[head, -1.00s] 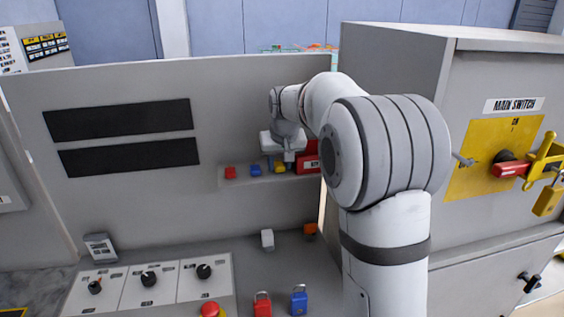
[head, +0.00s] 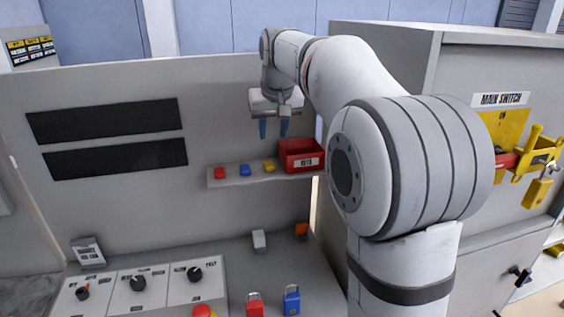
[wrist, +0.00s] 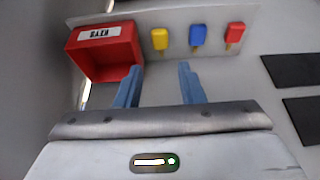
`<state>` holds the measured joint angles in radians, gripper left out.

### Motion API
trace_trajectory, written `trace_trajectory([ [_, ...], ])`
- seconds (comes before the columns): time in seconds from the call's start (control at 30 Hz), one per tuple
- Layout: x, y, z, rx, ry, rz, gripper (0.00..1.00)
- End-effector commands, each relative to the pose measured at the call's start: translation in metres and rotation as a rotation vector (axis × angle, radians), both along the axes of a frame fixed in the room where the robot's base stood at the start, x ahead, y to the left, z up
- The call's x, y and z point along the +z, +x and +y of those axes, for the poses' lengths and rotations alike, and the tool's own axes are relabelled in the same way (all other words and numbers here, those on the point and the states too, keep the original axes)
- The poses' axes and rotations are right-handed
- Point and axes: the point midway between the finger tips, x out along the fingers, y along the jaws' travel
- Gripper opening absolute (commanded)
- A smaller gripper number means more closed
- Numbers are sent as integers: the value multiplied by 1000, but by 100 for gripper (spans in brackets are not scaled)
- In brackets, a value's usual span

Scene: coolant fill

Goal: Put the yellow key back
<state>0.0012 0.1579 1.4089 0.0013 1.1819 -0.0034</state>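The yellow key (head: 270,166) rests on the small grey shelf (head: 225,181), between the blue key and the red key box. In the wrist view the yellow key (wrist: 160,39) also lies on the shelf, beyond my fingertips and apart from them. My gripper (head: 274,130) hangs above the shelf, over the yellow key and box. In the wrist view its two blue fingers (wrist: 159,70) stand apart with nothing between them.
A red box labelled KEYS (head: 301,156) stands at the shelf's right end. A blue key (head: 245,170) and a red key (head: 219,173) lie to the left. Red (head: 255,306) and blue (head: 292,300) padlocks are on the console. A grey cabinet (head: 385,75) stands at right.

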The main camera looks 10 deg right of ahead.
Motion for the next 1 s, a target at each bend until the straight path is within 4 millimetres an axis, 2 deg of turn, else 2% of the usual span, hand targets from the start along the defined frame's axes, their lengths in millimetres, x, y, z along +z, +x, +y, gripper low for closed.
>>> trace_trajectory([
  [0.17, 1, -8, 0, 0, 0, 1, 35],
  [0.27, -4, -29, 0, 0, 0, 6, 35],
  [0.47, -35, -111, 2, 1, -2, 27, 35],
  [0.7, -97, -218, 3, 5, -4, 54, 35],
  [0.8, -125, -257, 3, 6, -5, 65, 35],
  [0.9, -148, -286, 3, 7, -5, 74, 35],
  [1.0, -164, -304, 3, 7, -5, 80, 35],
])
